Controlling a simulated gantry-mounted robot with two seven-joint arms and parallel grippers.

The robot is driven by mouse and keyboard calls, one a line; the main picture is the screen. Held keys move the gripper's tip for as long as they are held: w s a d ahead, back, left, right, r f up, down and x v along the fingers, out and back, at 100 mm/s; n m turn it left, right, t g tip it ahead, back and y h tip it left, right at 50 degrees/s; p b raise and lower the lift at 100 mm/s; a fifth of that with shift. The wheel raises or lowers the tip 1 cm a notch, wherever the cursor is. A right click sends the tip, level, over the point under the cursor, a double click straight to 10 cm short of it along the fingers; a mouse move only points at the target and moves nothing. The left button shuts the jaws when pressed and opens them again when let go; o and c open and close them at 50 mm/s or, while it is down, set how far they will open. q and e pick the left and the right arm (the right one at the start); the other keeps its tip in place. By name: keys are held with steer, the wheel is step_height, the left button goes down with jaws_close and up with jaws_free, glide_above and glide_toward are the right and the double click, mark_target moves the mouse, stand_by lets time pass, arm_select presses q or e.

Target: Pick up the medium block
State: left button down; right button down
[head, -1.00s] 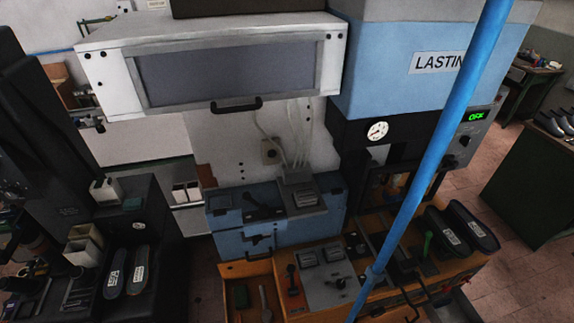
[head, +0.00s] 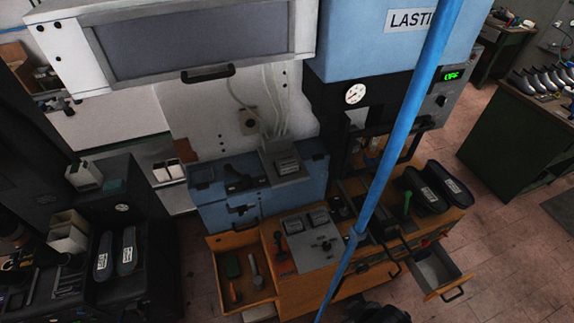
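I cannot tell which object is the medium block; no readable label here marks it. Dark sole-shaped pieces with white labels lie in two pairs. One pair (head: 427,190) lies at the right end of the orange bench. The other pair (head: 127,250) lies on the dark machine at left. Neither gripper can be made out. A dark shape (head: 382,313) is cut off by the bottom edge, and I cannot tell what it is.
The blue press (head: 385,40) has a lit green display and a gauge. An open drawer (head: 435,270) juts out at the bench's right front. An open orange tray (head: 240,280) holds tools. A blue pole (head: 400,140) crosses the view.

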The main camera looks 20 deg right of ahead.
arm_select(q)
steer(key=c, duration=1.8)
jaws_free()
steer(key=o, duration=1)
steer(key=shift+a, duration=0.1)
steer(key=shift+c, duration=0.2)
steer(key=o, duration=0.8)
steer(key=shift+o, duration=0.2)
